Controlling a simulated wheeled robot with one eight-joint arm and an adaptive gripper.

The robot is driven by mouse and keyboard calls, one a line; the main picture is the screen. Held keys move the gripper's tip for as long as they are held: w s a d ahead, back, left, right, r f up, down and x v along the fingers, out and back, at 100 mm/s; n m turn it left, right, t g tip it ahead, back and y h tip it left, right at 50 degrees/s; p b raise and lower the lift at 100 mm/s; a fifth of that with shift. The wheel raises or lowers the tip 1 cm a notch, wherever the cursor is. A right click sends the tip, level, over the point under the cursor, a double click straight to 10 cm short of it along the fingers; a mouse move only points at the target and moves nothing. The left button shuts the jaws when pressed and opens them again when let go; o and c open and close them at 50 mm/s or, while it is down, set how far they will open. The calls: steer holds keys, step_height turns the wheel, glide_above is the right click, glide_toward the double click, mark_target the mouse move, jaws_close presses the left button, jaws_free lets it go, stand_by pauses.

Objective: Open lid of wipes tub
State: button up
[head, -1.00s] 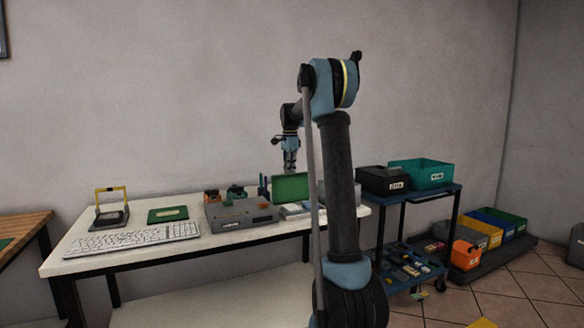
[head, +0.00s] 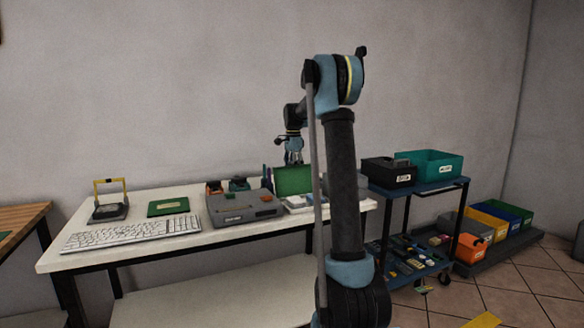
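A green upright panel (head: 294,180) stands toward the right end of the white table. A low white item (head: 298,203) lies in front of its foot. I cannot tell whether the panel is a raised lid, and no label shows which thing is the wipes tub. My gripper (head: 293,160) points down just above the panel's top edge, at its middle. Whether its fingertips touch the panel is too small to tell. The fingers' spread is also unclear. My arm hides part of the table's right end.
A grey box (head: 243,213) stands left of the panel, with a keyboard (head: 132,233), a green flat item (head: 168,207) and a yellow-handled device (head: 110,208) farther left. A blue cart (head: 418,187) carries a black bin (head: 388,175) and a teal bin (head: 437,168) at the right.

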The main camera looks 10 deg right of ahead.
steer(key=shift+s+d+r, duration=0.3)
steer(key=shift+s+r, duration=0.6)
steer(key=shift+s+a+r, duration=0.1)
steer(key=shift+r, duration=0.1)
step_height(320, 180, up, 12)
steer(key=shift+w+f, duration=0.25)
steer(key=shift+w, duration=0.05)
